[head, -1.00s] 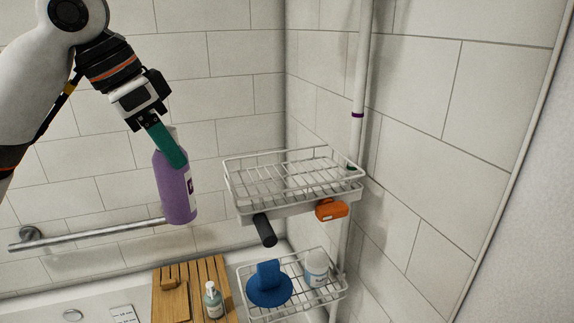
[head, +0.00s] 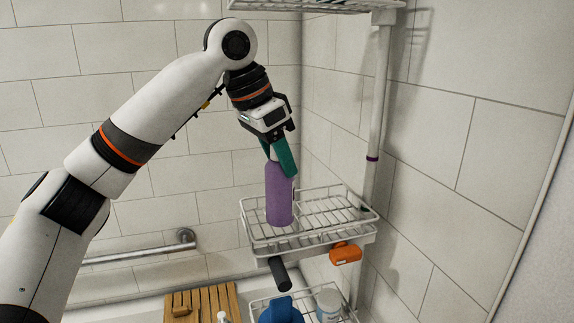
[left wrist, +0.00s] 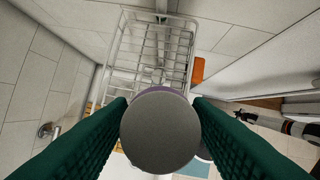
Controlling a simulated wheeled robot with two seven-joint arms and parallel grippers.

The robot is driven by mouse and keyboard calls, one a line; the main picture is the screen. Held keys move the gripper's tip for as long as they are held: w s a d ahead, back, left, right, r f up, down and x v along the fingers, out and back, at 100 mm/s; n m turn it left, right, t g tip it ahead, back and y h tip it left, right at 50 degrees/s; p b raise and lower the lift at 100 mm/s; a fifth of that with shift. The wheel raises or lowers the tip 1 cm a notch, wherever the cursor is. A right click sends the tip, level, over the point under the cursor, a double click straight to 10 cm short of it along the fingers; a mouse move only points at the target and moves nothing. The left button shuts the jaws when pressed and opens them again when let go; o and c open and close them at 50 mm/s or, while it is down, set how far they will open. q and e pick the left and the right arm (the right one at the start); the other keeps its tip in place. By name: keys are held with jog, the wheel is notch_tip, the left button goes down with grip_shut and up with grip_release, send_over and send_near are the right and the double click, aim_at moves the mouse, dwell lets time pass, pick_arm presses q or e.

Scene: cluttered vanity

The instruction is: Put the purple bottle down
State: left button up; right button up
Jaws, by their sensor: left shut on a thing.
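The purple bottle (head: 279,195) is upright in the head view, in front of or over the left part of the upper wire basket (head: 335,238). My left gripper (head: 281,160) is shut on its upper part, with a green finger along it. I cannot tell whether the bottle's base touches the basket wires. In the left wrist view the bottle's round grey top (left wrist: 160,132) sits between the two green fingers and hides its body. The basket (left wrist: 150,50) lies beyond it there. Part of my right arm shows small at that view's right edge, its gripper unclear.
An orange item (head: 345,253) and a dark cylinder (head: 279,273) are at the basket's underside. A lower basket holds a blue item (head: 281,311) and a white container (head: 328,304). A vertical pole (head: 376,130) stands behind. Most of the upper basket is empty.

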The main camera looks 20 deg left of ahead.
pick_arm(q)
jog(key=p+x, duration=0.1)
jog(key=x, duration=0.2)
jog(key=shift+w+d+f, duration=0.1)
jog(key=shift+d+f, duration=0.05)
jog(key=shift+f, duration=0.2)
jog(key=shift+f, duration=0.15)
jog(key=o, duration=1.4)
